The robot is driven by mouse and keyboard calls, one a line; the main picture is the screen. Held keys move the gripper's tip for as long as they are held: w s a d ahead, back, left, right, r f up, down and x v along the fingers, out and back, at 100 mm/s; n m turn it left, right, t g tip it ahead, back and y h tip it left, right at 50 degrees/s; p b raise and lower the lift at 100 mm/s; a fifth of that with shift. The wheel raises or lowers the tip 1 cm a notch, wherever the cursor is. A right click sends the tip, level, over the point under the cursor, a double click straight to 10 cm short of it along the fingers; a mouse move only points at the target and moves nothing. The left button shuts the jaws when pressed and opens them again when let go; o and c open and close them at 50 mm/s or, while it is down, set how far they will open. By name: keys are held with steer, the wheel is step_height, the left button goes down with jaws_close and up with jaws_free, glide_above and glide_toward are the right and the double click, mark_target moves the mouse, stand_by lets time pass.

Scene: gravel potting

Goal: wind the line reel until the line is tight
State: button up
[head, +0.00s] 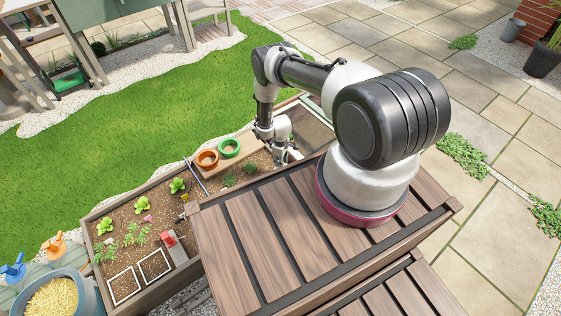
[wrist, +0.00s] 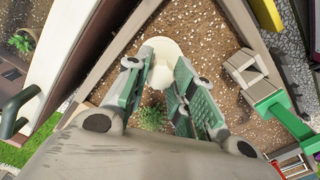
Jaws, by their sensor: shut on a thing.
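In the wrist view, a cream round piece with a knob (wrist: 162,48), which looks like the reel and its handle, is above the soil between my fingertips. My gripper (wrist: 160,72) has its green-padded fingers closed on the cream knob. The fingers hide part of the knob. In the head view my gripper (head: 280,154) reaches down at the far right end of the planter bed; the reel is hidden behind it there. I cannot make out the line in either view.
The planter bed (head: 131,205) holds seedlings, a red-topped block (head: 168,239) and white frames. Orange (head: 207,159) and green (head: 229,148) pots stand near my gripper. In the wrist view, a green-handled tool (wrist: 284,112) lies to the right and a small plant (wrist: 152,117) is beneath.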

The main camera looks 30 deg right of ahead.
steer(key=m, duration=0.5)
steer(key=shift+m, duration=0.3)
steer(key=m, duration=1)
steer(key=shift+m, duration=2.7)
steer(key=o, duration=1.1)
steer(key=shift+c, duration=0.2)
